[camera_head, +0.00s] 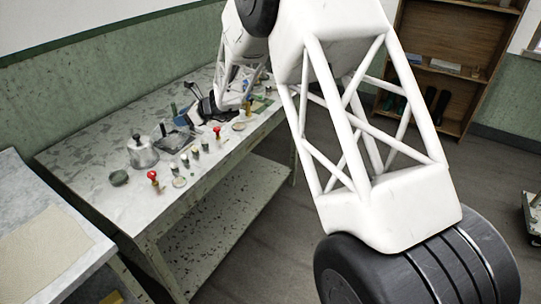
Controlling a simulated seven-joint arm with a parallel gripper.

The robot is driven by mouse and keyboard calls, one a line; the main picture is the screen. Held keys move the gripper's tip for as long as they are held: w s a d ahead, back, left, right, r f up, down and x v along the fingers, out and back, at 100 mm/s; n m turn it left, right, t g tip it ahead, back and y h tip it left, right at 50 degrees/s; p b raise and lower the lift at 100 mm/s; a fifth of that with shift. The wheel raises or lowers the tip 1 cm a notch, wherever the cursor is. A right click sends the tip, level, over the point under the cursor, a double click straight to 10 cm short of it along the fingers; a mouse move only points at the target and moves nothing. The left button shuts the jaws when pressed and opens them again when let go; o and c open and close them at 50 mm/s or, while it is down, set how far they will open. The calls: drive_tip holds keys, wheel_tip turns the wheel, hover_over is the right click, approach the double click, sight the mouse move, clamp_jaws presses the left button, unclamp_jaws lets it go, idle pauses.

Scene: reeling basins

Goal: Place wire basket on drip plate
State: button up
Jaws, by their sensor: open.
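My gripper (203,105) is a small dark shape at the end of my white arm, low over the far half of the speckled workbench (95,155). It is open; the fingertips are hard to make out and I see nothing held. A dark, box-like object (173,137) lies on the bench just left of my gripper, apart or touching I cannot tell. I cannot tell whether it is the wire basket. Small pale round discs lie near the front edge, one at the left (180,182) and one further right (238,126). I cannot tell which thing is the drip plate.
A grey lidded pot (142,152) and a dark green lump (119,177) stand at the bench's left. Red-topped items (153,177) and several small jars line the front. A green wall is behind. My arm hides the bench's far right. A wooden shelf (440,65) stands beyond.

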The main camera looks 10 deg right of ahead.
drive_tip(key=s+d+r+n+g+h, duration=0.1)
drive_tip(key=s+d+r+n, duration=0.35)
drive_tip(key=s, duration=0.35)
drive_tip(key=s+d+r+n+g+h, duration=0.1)
drive_tip(key=s+d+r+n+h, duration=0.15)
drive_tip(key=s+r, duration=0.4)
drive_tip(key=s+d+r+n+g+h, duration=0.1)
drive_tip(key=s+d+r+n, duration=0.25)
drive_tip(key=s, duration=0.65)
drive_tip(key=s+d+n+h, duration=0.2)
drive_tip(key=s+d+n, duration=0.2)
drive_tip(key=s, duration=0.6)
drive_tip(key=s+d+n+h, duration=0.3)
drive_tip(key=s+d, duration=0.4)
drive_tip(key=s, duration=0.4)
drive_tip(key=s+d+n+h, duration=0.3)
drive_tip(key=s+d, duration=0.3)
drive_tip(key=s, duration=0.5)
drive_tip(key=shift+f+n+t, duration=0.2)
drive_tip(key=shift+n+t, duration=0.1)
drive_tip(key=shift+n, duration=0.55)
